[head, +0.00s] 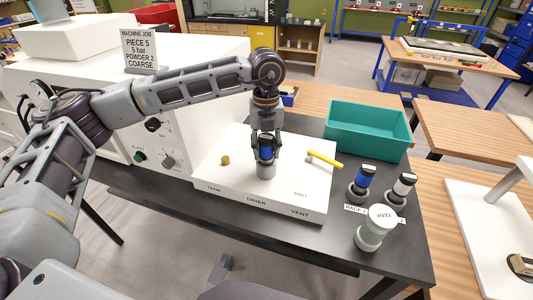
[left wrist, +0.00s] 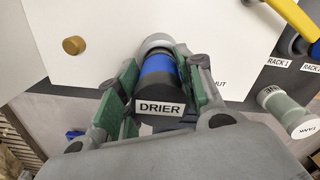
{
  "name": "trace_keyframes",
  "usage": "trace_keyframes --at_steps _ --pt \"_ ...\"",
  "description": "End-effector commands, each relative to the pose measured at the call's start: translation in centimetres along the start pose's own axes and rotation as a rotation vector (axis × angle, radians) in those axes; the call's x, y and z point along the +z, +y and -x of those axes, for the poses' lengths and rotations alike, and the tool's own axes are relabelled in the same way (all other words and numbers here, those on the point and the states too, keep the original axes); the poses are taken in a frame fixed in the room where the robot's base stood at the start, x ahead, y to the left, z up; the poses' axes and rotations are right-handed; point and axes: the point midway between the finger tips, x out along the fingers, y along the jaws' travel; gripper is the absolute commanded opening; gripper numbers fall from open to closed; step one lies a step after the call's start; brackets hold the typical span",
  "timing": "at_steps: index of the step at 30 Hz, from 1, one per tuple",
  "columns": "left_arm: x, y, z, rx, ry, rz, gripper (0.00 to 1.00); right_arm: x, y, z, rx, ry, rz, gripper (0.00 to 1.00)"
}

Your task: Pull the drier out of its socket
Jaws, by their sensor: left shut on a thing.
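The drier (head: 266,153) is a short upright cylinder with a blue band and a dark top, on the white panel. In the left wrist view the drier (left wrist: 159,80) shows its blue band, black end and a DRIER label. Its grey socket (head: 265,172) is directly below it, and its pale ring (left wrist: 157,41) shows at the drier's far end. I cannot tell whether the drier is fully seated or slightly raised. My left gripper (head: 266,140) comes from above and is shut on the drier, one green-padded finger on each side. My right gripper is not in view.
A yellow handle (head: 325,159) and a brass knob (head: 225,160) stand on the white panel (head: 225,185). To the right are a blue-banded cartridge (head: 365,177), a white-banded cartridge (head: 404,184) and a pale tank (head: 370,238). A teal bin (head: 365,137) is behind. The machine (head: 85,85) is left.

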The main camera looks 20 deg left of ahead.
Motion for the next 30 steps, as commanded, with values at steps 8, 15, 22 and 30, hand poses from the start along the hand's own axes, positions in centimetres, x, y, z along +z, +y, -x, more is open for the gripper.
trace_keyframes --at_steps 8,15,22,30 --pt "0.0 0.0 0.8 -0.001 -0.001 0.0 0.0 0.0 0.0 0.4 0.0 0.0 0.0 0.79" --pt "0.0 -0.1 1.6 -0.002 -0.001 0.0 0.0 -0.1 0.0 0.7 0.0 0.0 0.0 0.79" --pt "0.0 0.0 2.2 -0.001 0.0 0.0 0.0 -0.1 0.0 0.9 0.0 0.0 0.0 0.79" --pt "0.0 0.0 3.1 -0.001 0.0 0.0 0.0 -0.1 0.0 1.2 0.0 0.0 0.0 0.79"
